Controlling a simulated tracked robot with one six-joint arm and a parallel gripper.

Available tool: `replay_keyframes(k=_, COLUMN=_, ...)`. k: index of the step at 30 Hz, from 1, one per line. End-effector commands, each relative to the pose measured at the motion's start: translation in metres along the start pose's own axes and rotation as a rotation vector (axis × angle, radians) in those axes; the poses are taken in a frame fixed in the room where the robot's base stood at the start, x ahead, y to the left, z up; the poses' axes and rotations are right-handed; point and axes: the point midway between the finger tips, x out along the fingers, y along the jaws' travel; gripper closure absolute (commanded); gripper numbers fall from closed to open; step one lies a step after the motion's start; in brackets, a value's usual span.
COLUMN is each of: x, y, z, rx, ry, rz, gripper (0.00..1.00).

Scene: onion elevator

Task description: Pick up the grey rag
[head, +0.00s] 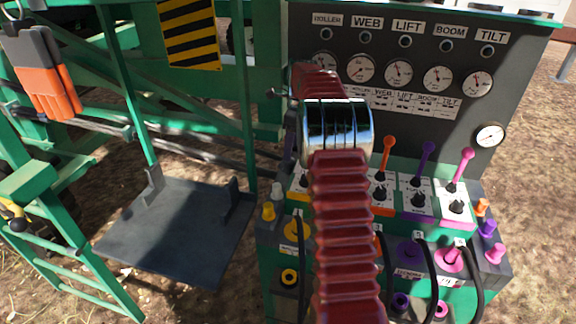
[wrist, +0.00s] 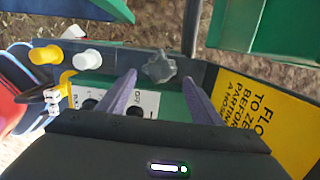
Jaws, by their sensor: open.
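I cannot make out a grey rag for certain in either view. In the wrist view a small grey, lumpy, star-like piece (wrist: 159,66) sits at the dark panel edge, just beyond and between my fingertips. I cannot tell whether it is a knob or crumpled cloth. My gripper (wrist: 160,77) is open, its two purple-grey fingers apart with nothing held between them. In the head view my gripper is hidden behind my red arm.
The console (head: 430,110) carries gauges, coloured levers and black hoses. Yellow (wrist: 45,55) and white (wrist: 87,60) knobs and a yellow warning sign (wrist: 275,120) flank my fingers. Grey-orange gloves (head: 42,70) hang left. A dark platform (head: 175,235) is bare.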

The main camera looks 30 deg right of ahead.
Motion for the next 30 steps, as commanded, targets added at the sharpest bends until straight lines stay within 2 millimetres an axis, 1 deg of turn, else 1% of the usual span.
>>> replay_keyframes(k=5, x=0.008, y=0.0, z=0.0, rx=0.0, ry=0.0, rz=0.001, gripper=0.41)
replay_keyframes(k=12, x=0.039, y=0.0, z=0.0, rx=0.0, ry=0.001, rz=0.001, gripper=0.41)
replay_keyframes(k=15, x=0.049, y=0.0, z=-0.001, rx=0.0, ry=0.001, rz=0.001, gripper=0.41)
replay_keyframes(k=19, x=0.052, y=0.0, z=0.0, rx=0.0, ry=0.0, rz=0.0, gripper=0.41)
replay_keyframes(k=30, x=0.051, y=0.0, z=0.0, rx=-0.001, ry=0.0, rz=-0.001, gripper=0.41)
